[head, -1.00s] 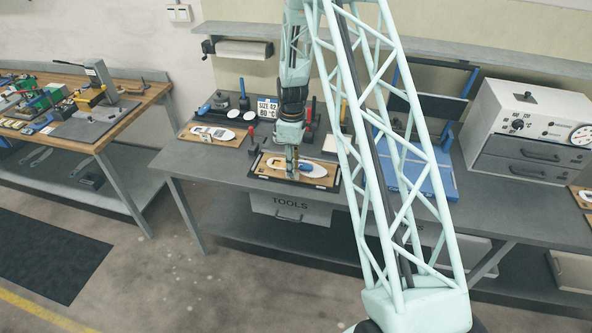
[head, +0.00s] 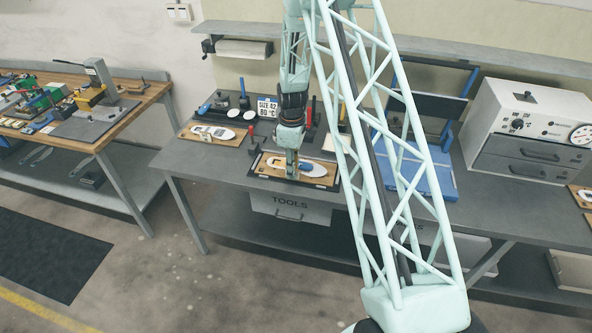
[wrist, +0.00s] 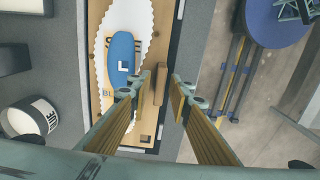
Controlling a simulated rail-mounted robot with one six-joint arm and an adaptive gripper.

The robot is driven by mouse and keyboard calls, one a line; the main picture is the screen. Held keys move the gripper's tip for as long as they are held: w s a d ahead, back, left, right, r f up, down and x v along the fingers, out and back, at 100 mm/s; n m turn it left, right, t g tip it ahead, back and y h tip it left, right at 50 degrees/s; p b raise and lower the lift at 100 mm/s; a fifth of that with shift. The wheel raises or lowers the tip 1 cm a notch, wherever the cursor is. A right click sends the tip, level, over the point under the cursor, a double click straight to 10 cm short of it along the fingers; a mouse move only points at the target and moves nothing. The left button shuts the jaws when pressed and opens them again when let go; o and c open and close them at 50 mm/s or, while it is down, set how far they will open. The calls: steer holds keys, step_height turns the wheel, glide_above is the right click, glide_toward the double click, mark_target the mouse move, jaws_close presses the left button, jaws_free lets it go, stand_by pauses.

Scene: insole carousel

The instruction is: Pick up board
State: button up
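The board (head: 265,167) is a light wooden plate with a white insole (head: 314,169) carrying a blue patch. It lies in a dark-framed tray on the grey bench. In the wrist view, the board (wrist: 165,20) runs down the upper middle, with the blue patch (wrist: 124,55) marked "L" on the insole. My gripper (head: 292,176) points down over the board. In the wrist view, my gripper (wrist: 159,88) has its fingers apart, near the board's right edge, with a brown wooden block (wrist: 160,80) between them. Contact with the block cannot be told.
Another board with an insole (head: 208,133) lies to the left. A "SIZE 42" sign (head: 267,107) and upright tools (head: 311,113) stand behind. A blue stand (head: 436,180) and a grey oven (head: 525,130) stand to the right. The bench's front edge is close.

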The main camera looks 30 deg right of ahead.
jaws_close()
steer(key=shift+r, duration=0.1)
steer(key=shift+r+b, duration=0.3)
steer(key=shift+r, duration=1.3)
steer(key=s+a+b, duration=0.1)
steer(key=s+a, duration=0.2)
steer(key=s, duration=0.4)
steer(key=s+a+r+b, duration=0.1)
steer(key=s+a, duration=0.2)
steer(key=s, duration=0.4)
steer(key=shift+s+a+r, duration=0.3)
